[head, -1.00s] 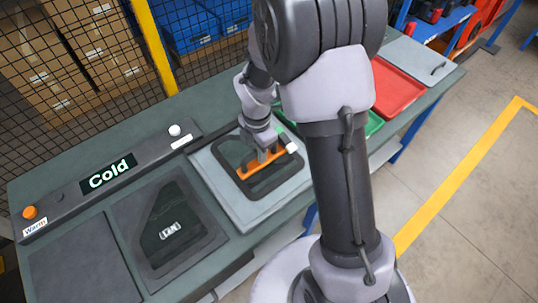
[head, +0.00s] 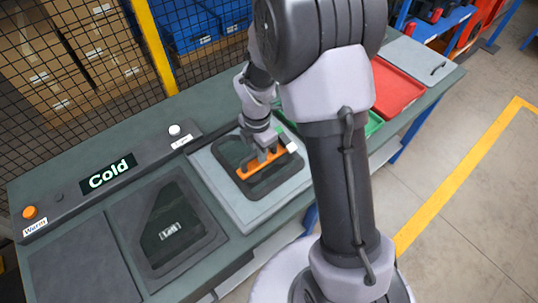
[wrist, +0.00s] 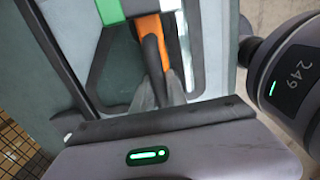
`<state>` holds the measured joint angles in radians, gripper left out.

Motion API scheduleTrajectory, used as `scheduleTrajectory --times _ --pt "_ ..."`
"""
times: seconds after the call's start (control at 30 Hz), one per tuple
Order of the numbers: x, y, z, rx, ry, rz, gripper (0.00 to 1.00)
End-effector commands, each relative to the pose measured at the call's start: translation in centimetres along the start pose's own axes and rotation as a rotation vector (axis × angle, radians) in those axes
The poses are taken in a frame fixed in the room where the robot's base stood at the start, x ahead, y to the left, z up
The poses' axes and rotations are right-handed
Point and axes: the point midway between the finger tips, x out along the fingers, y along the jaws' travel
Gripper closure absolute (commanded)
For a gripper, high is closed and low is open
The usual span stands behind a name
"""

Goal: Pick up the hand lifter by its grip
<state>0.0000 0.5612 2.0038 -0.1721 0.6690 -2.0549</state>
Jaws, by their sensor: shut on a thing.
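The hand lifter (head: 248,172) shows as an orange bar over the dark pane in the light grey tray, right of the middle of the bench. Its orange part also shows in the wrist view (wrist: 148,25). A green block and a white block show beside the grip. The lifter's underside is hidden, so I cannot tell whether it is clear of the pane.
A dark pane marked "Left" (head: 170,233) lies in a holder to the left. A control strip with a "Cold" display (head: 107,173) runs along the bench's back. A red tray (head: 397,88) and a green tray (head: 374,123) stand right. Mesh fencing is behind.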

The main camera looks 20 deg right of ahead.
Motion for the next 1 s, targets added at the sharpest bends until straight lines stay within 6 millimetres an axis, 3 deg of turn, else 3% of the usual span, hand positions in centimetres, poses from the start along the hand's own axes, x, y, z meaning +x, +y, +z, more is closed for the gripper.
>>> scheduleTrajectory --times 0.17,0.6,0.9,1.0 --pt "-0.5 0.0 0.0 0.0 0.0 0.001 1.0" --pt "-4.1 0.0 0.0 0.0 -0.001 0.001 1.0" --pt "-4.0 0.1 0.0 0.0 0.0 0.001 1.0" --pt "-4.0 0.9 0.3 -0.004 -0.001 0.0 1.0"
